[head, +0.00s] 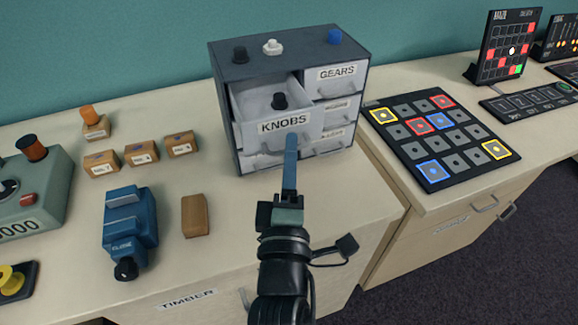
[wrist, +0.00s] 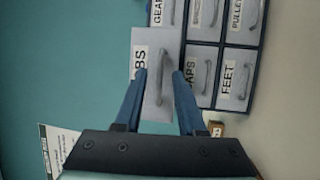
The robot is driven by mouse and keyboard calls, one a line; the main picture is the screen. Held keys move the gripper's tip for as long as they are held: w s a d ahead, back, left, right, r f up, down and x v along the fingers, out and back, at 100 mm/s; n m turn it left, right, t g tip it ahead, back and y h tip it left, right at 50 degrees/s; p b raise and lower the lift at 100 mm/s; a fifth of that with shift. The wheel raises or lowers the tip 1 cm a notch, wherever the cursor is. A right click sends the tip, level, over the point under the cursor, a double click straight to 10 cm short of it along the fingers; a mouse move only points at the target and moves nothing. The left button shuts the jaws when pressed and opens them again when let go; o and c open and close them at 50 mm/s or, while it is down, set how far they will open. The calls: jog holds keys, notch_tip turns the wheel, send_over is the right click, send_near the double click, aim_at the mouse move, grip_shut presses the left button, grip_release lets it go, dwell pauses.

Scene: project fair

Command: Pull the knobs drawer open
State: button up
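The knobs drawer (head: 295,119), with a white front labelled KNOBS, sticks well out of the top left of the dark grey cabinet (head: 225,125). A black knob (head: 279,101) shows inside it. In the wrist view the drawer front (wrist: 171,45) is partly covered by my fingers, and its curved handle (wrist: 159,92) shows between them. My gripper (wrist: 159,72) is open, with a finger on each side of the handle and gaps visible. In the head view my gripper (head: 291,138) reaches the drawer front's lower right, and the handle there is hidden.
The gears drawer (head: 337,76) and those below it are closed. Black, white and blue knobs stand on the cabinet top. A blue clamp-like device (head: 130,222) and a wooden block (head: 194,215) lie left of my arm. A button board (head: 440,136) lies right of the cabinet.

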jog(key=s+a+f+b, duration=0.1)
jog(key=s+f+b, duration=0.1)
jog(key=s, duration=1)
jog(key=shift+s+b, duration=0.35)
jog(key=shift+b, duration=0.45)
